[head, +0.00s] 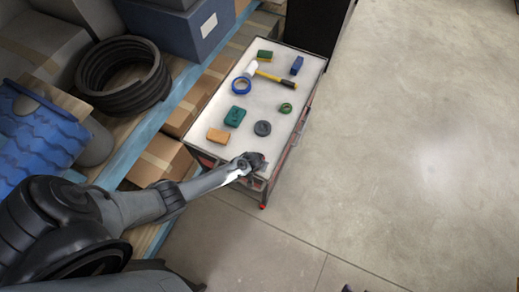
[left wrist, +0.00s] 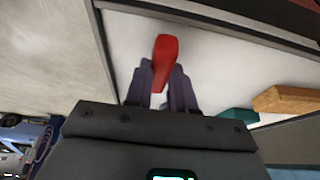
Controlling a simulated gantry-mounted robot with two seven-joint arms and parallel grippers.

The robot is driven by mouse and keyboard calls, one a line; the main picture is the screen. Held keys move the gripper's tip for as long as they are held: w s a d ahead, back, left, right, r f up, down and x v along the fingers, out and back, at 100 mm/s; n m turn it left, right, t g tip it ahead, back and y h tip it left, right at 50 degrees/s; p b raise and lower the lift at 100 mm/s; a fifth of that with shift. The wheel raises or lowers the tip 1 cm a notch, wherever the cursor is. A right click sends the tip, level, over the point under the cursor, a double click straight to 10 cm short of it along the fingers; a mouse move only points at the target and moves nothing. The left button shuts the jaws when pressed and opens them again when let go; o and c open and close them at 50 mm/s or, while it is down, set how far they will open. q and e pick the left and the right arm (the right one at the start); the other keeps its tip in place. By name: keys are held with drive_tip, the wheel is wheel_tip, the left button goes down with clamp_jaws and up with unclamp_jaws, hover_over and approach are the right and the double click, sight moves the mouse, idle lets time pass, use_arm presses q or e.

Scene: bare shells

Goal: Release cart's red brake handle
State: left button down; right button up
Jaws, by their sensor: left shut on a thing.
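The cart (head: 262,104) stands beside a shelf, with a pale top and a dark rim. My left gripper (head: 251,162) is at the cart's near end, at the top's edge. In the left wrist view the red brake handle (left wrist: 165,50) sits between the two dark fingers of this gripper (left wrist: 161,82), which is shut on it. The handle's tip sticks out past the fingers over the pale cart top. In the head view the gripper mostly hides the handle.
On the cart top lie a hammer (head: 275,78), a blue ring (head: 241,85), a grey disc (head: 262,128), a teal block (head: 235,117), an orange block (head: 218,136) and other small items. A shelf with boxes and a black coil (head: 125,75) flanks the left. Floor (head: 410,150) at right is clear.

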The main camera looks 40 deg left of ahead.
use_arm(q)
drive_tip(key=shift+s+f, duration=0.25)
drive_tip(key=c, duration=1)
unclamp_jaws()
drive_tip(key=shift+o, duration=0.2)
drive_tip(key=shift+w+r, duration=0.1)
drive_tip(key=shift+r, duration=0.05)
drive_tip(key=p+v, duration=0.3)
drive_tip(key=v, duration=0.7)
drive_tip(key=shift+r, duration=0.4)
